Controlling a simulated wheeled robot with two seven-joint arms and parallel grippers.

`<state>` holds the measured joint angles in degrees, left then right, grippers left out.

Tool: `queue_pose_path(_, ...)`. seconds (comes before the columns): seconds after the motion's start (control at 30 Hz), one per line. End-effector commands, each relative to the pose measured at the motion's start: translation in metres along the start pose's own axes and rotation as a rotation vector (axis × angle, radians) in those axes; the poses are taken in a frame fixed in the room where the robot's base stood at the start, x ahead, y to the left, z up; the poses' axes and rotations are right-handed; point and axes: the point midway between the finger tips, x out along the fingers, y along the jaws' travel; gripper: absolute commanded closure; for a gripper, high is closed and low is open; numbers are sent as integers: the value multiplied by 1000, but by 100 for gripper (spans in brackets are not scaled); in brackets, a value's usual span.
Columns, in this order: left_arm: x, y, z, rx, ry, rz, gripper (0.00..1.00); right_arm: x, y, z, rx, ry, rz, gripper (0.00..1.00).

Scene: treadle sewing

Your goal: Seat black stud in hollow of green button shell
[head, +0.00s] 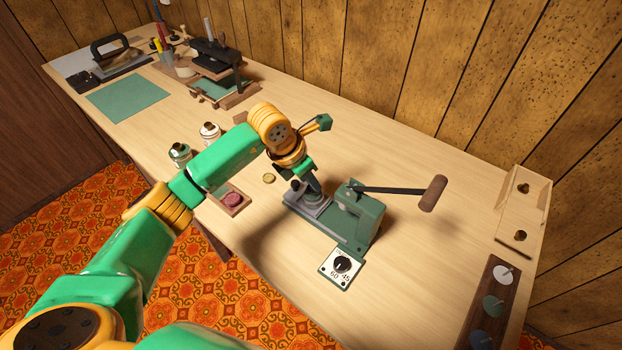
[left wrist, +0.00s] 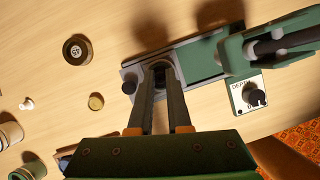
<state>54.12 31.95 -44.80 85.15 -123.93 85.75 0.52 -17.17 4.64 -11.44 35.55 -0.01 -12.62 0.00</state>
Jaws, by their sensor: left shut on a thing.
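My left gripper (head: 314,190) reaches down over the grey plate at the left end of the green press (head: 362,220). In the left wrist view its fingers (left wrist: 159,75) are nearly together, shut on a small dark thing, apparently the black stud (left wrist: 158,68). The fingertips are above the press's grey plate (left wrist: 133,77). The fingers cover most of the stud, and I cannot tell whether it touches anything below. I cannot make out the green button shell; the fingers hide the middle of the plate. My right gripper is not in view.
The press lever's wooden handle (head: 433,194) sticks out right. A dial plate (head: 335,276) sits in front. A brass disc (head: 268,178), a tray (head: 242,206) and jars (head: 180,152) stand left. A disc rack (head: 468,335) is front right. The table behind the lever is clear.

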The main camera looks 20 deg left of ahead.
Motion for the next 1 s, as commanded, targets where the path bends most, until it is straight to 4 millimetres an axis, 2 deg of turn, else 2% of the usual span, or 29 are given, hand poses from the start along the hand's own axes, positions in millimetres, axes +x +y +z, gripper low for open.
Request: queue_pose_path(1.0, 6, 0, -2, 0, 0, 0, 100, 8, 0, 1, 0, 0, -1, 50)
